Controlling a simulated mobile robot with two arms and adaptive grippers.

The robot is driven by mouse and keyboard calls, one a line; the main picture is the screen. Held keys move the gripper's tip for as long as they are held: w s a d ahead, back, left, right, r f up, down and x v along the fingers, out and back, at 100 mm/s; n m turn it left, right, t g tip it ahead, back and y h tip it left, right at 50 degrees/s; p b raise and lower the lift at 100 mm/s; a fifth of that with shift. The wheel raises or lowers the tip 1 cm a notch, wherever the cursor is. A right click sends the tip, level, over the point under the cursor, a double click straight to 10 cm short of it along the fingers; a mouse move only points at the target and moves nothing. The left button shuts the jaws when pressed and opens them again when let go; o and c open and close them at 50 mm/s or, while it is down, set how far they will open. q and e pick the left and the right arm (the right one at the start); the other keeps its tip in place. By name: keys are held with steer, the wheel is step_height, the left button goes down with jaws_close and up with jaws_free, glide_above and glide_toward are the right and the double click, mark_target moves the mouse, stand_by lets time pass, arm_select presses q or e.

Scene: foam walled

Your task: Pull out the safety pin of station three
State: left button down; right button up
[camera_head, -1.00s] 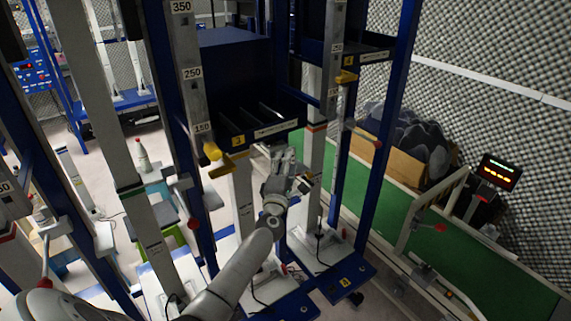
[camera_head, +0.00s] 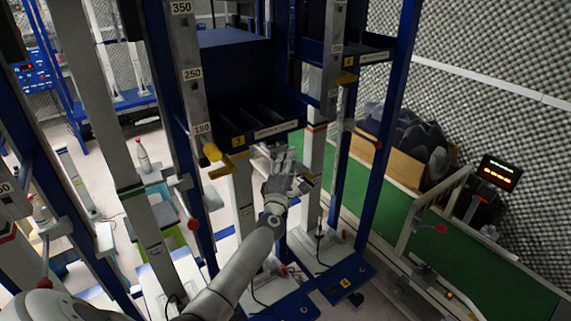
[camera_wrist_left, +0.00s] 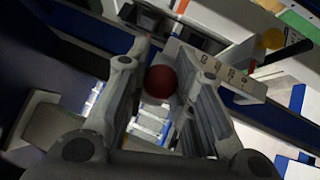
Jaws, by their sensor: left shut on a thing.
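Station three is a grey column with a blue bin (camera_head: 262,133) carrying a yellow "3" label. Its safety pin's round red knob (camera_wrist_left: 160,82) shows in the left wrist view between the fingers of my left gripper (camera_wrist_left: 163,68). The gripper is shut on this knob. In the head view my left gripper (camera_head: 284,160) is just under the front of the bin, and it hides the knob there. The pin's shaft is hidden, so I cannot tell how far it sits in the column. My right gripper is not in view.
Other red-knobbed pins stick out at the neighbouring column on the left (camera_head: 193,224) and at station four (camera_head: 377,145). A yellow handle (camera_head: 212,152) juts out left of the bin. A green conveyor (camera_head: 470,262) runs along the right. Blue posts stand close around my arm.

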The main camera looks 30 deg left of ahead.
arm_select(q)
steer(key=s+d+p, duration=0.2)
steer(key=s+d, duration=0.1)
steer(key=d, duration=0.5)
steer(key=shift+s+f+p, duration=0.15)
steer(key=shift+f+p, duration=0.05)
steer(key=shift+p, duration=0.1)
steer(key=c, duration=1.6)
jaws_free()
steer(key=shift+d, duration=0.1)
steer(key=o, duration=0.4)
steer(key=shift+d+r, duration=0.1)
steer(key=shift+r, duration=0.05)
steer(key=v, duration=1.2)
